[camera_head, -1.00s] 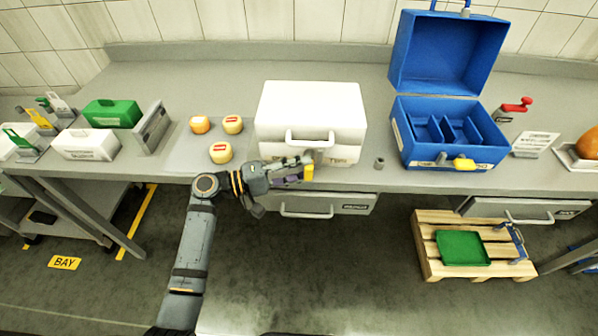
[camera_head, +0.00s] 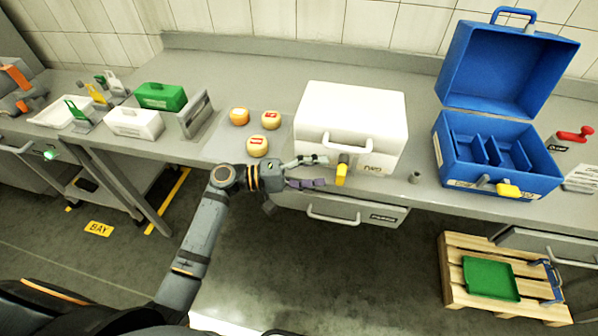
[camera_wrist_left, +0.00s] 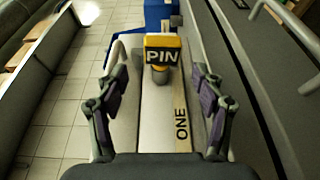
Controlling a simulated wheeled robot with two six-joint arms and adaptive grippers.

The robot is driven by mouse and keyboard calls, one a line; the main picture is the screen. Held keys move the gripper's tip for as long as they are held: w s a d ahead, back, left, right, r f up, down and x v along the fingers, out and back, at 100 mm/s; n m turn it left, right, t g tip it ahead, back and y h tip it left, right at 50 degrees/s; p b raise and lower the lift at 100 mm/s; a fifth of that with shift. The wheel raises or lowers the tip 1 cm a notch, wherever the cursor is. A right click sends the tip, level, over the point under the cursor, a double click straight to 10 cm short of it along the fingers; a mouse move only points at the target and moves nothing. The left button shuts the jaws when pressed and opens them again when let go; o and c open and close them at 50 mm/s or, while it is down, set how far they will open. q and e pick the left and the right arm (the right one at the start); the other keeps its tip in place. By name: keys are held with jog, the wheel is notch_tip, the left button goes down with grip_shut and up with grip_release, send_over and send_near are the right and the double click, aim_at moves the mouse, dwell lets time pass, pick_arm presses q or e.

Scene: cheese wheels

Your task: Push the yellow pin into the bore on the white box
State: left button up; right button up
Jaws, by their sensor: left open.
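The yellow pin (camera_head: 342,170) is at the lower front face of the white box (camera_head: 352,112), below its handle. In the left wrist view the pin (camera_wrist_left: 160,48) shows its head marked "PIN", with a short grey part under it at the box front (camera_wrist_left: 158,115). I cannot tell how deep it sits, and the bore is hidden. My left gripper (camera_head: 322,173) is open just left of the pin. In the wrist view its fingers (camera_wrist_left: 160,85) stand on either side with gaps, the pin ahead between them. My right gripper is not in view.
Several cheese wheels (camera_head: 257,146) lie left of the box. A small grey cylinder (camera_head: 415,178) and an open blue case (camera_head: 497,157) with a yellow latch are to the right. A drawer handle (camera_head: 333,217) sticks out below the counter edge.

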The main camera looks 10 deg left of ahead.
pick_arm(q)
jog(key=v, duration=0.8)
jog(key=shift+a, duration=0.1)
